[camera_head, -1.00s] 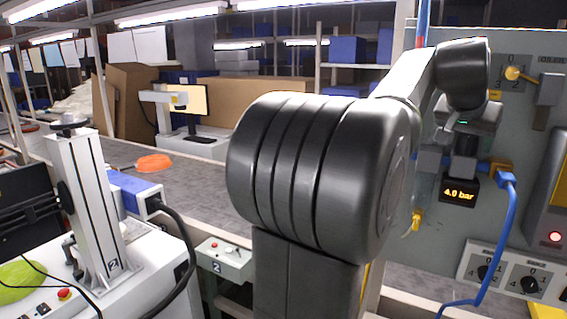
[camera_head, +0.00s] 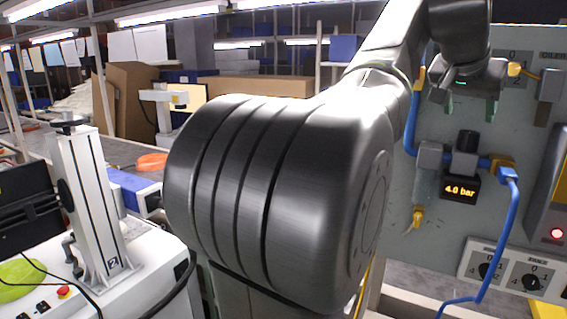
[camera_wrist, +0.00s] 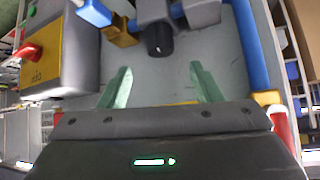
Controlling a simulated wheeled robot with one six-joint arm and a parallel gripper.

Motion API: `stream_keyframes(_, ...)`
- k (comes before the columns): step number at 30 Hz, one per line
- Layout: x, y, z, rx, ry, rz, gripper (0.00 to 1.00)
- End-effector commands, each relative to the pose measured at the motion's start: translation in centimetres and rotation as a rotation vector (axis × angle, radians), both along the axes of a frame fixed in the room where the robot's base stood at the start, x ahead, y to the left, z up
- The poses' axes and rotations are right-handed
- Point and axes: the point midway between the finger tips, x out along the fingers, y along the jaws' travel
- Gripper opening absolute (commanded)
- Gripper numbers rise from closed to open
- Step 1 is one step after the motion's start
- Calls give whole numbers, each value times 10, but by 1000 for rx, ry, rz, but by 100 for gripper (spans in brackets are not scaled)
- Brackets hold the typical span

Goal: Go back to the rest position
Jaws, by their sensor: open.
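My gripper (camera_head: 466,106) is at the upper right of the head view, in front of the grey panel and above the pressure unit. Its two green fingers are spread apart and empty; they also show in the wrist view (camera_wrist: 160,88). The pressure unit's black knob (camera_head: 467,141) shows just below my gripper in the head view, and the knob also shows in the wrist view (camera_wrist: 158,40) beyond the fingers, apart from them. The display (camera_head: 460,190) reads 4.0 bar. My arm fills the middle of the head view and hides part of the conveyor.
A blue hose (camera_head: 497,240) hangs beside the display. Two rotary switches (camera_head: 531,282) sit low on the panel (camera_head: 445,260). A white machine with a column (camera_head: 92,200) stands at left. An orange pan (camera_head: 152,161) lies on the conveyor (camera_head: 118,150).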

Motion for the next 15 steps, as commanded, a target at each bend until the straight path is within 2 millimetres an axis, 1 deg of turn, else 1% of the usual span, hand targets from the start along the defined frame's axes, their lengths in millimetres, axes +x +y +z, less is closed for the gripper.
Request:
stream_keyframes(3,-12,13,19,-2,-5,2,58)
stream_keyframes(6,-22,23,33,-2,-4,1,58)
stream_keyframes(7,-24,24,34,-1,-2,1,58)
stream_keyframes(9,-13,14,18,4,5,-1,58)
stream_keyframes(15,6,-7,-10,2,4,-1,58)
